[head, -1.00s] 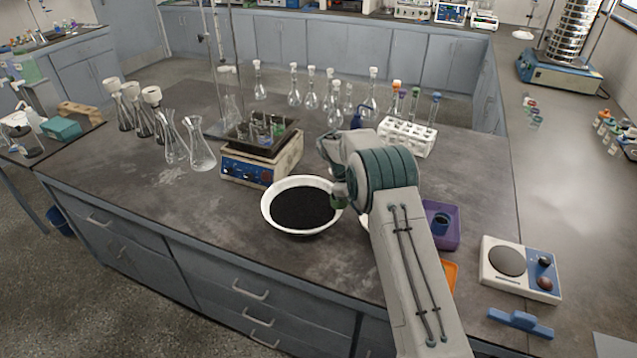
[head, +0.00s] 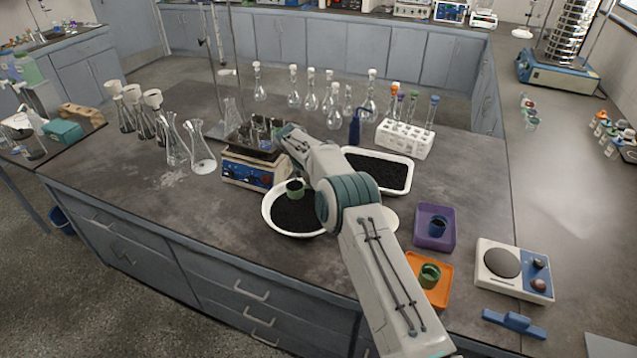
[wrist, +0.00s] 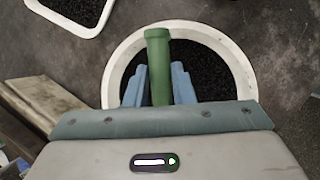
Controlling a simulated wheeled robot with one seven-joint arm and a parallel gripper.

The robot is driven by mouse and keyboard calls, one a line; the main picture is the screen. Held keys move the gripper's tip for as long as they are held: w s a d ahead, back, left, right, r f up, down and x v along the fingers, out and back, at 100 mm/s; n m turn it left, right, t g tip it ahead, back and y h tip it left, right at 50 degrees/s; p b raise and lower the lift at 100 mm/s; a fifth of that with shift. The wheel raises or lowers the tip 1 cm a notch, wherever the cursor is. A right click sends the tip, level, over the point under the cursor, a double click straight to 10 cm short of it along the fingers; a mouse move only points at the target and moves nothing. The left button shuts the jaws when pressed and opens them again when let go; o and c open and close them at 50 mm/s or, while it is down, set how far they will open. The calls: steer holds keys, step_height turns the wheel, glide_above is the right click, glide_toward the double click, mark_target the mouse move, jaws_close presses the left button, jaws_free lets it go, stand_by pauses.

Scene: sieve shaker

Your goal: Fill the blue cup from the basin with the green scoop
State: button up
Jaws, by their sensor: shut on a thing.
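The green scoop (head: 295,188) is upright at the far part of the white round basin (head: 267,219), which holds dark granular material. I cannot tell whether the scoop touches the material. In the wrist view, my gripper (wrist: 158,84) is shut on the green handle of the scoop (wrist: 158,50), with the basin (wrist: 112,77) below. My arm hides the gripper and part of the basin's right side in the head view. The blue cup (head: 438,226) stands in a purple tray (head: 434,243) right of my arm.
An orange tray (head: 436,297) with a green cup (head: 429,273) lies nearer than the purple one. A white rectangular tray of dark material (head: 409,176) stands behind my arm. Flasks stand at left.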

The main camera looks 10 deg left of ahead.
step_height(320, 180, up, 2)
steer(key=shift+r+p, duration=0.1)
steer(key=shift+p, duration=0.35)
steer(key=d+t+h+b, duration=0.2)
steer(key=d+h, duration=0.3)
steer(key=d, duration=4.3)
steer(key=shift+s+d+r+b, duration=0.2)
steer(key=shift+s+d+b, duration=0.15)
steer(key=shift+b, duration=0.25)
